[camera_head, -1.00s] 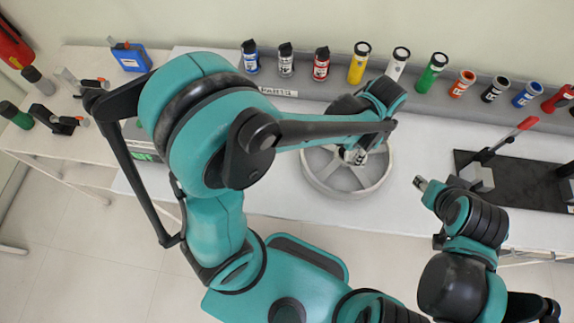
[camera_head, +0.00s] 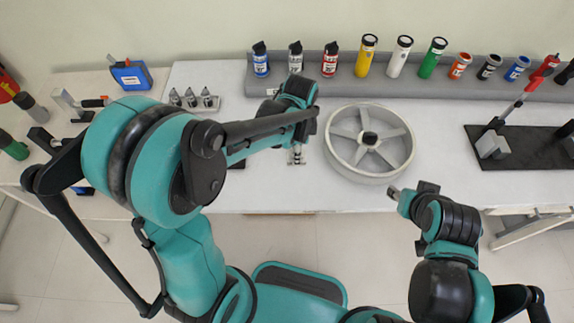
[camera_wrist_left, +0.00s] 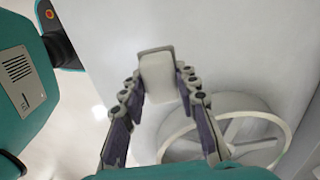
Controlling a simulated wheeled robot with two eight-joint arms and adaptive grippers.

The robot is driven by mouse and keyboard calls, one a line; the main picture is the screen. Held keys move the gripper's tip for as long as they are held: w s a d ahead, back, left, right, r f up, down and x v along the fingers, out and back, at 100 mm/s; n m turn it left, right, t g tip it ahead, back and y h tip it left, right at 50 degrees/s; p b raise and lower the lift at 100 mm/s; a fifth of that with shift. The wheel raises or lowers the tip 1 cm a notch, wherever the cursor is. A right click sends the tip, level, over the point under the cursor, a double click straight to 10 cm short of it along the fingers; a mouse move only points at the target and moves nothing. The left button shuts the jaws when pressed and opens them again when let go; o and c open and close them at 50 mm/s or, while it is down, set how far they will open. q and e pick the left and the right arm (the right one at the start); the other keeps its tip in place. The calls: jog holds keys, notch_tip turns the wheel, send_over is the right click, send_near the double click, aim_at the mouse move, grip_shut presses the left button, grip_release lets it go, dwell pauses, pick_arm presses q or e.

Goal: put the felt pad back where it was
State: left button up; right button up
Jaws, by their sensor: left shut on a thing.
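My left gripper (camera_head: 297,157) is above the white table, just left of the grey spoked wheel (camera_head: 332,150). In the left wrist view, its two jointed fingers (camera_wrist_left: 160,82) are shut on a pale, block-like piece with a grey edge, which I take to be the felt pad (camera_wrist_left: 157,72). The wheel (camera_wrist_left: 262,106) is to the right of the fingers there, apart from the pad. A dark round hub (camera_head: 369,138) shows at the wheel's centre. My right gripper (camera_head: 394,193) is near the table's front edge; its fingers are too small to read.
Several bottles and coloured cylinders stand along the grey ledge (camera_head: 430,88) at the back. A red-handled clamp (camera_head: 492,146) on a black plate is at the right. A small rack (camera_head: 192,103) stands at the back left. Bare tabletop (camera_head: 440,135) lies right of the wheel.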

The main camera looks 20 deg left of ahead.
aim_at(289, 169)
pick_arm(q)
jog(key=shift+s+a+f, duration=0.25)
jog(key=shift+a+f, duration=0.6)
jog(key=shift+a, duration=0.3)
jog(key=shift+f+b, duration=1.05)
jog(key=shift+f, duration=0.9)
jog(key=shift+f, duration=0.15)
jog(key=o, duration=1)
